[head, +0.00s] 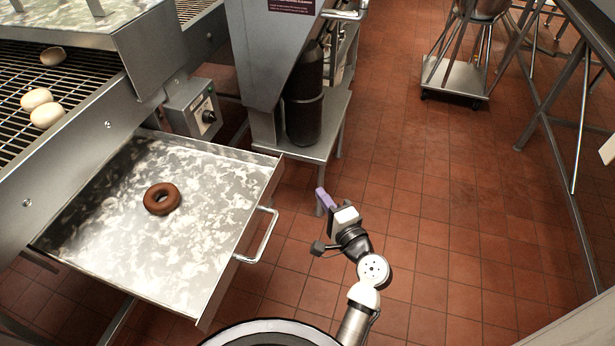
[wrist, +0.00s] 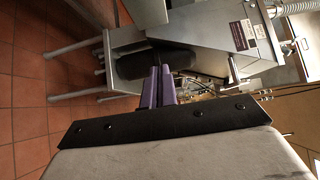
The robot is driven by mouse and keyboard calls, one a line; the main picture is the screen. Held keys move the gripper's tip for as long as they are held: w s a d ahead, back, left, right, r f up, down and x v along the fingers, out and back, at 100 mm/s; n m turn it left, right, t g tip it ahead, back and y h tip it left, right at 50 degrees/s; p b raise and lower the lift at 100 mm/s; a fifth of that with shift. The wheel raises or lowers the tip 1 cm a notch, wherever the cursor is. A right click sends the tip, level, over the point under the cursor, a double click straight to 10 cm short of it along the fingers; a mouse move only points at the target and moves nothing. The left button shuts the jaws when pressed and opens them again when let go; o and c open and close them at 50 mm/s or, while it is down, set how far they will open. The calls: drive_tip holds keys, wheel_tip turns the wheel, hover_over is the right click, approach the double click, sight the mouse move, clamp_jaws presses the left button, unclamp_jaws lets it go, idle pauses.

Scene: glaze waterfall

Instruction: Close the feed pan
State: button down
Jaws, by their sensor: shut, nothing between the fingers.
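The feed pan (head: 105,218) is a wide, shallow metal drawer with white smears, pulled out from under the conveyor machine at the left of the head view. Its bar handle (head: 262,238) is on the right side. A brown ring doughnut (head: 162,199) lies in the pan. My gripper (head: 321,195) is to the right of the pan, apart from the handle, with purple fingers. In the wrist view my gripper (wrist: 158,85) has its two purple fingers together with nothing between them. The pan does not show in the wrist view.
The wire conveyor (head: 20,85) with several pale dough pieces is at the upper left. A control box with a dial (head: 192,108) sits beyond the pan. A metal stand (head: 325,140) with a dark cylinder (head: 304,105) is ahead. Tiled floor (head: 450,200) is open to the right.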

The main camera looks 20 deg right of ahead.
drive_tip(key=w+a+p, duration=0.2)
drive_tip(key=w+a, duration=0.2)
drive_tip(key=w, duration=0.7)
drive_tip(key=shift+w+a+p, duration=0.15)
drive_tip(key=shift+a+p, duration=0.25)
drive_tip(key=shift+r, duration=0.1)
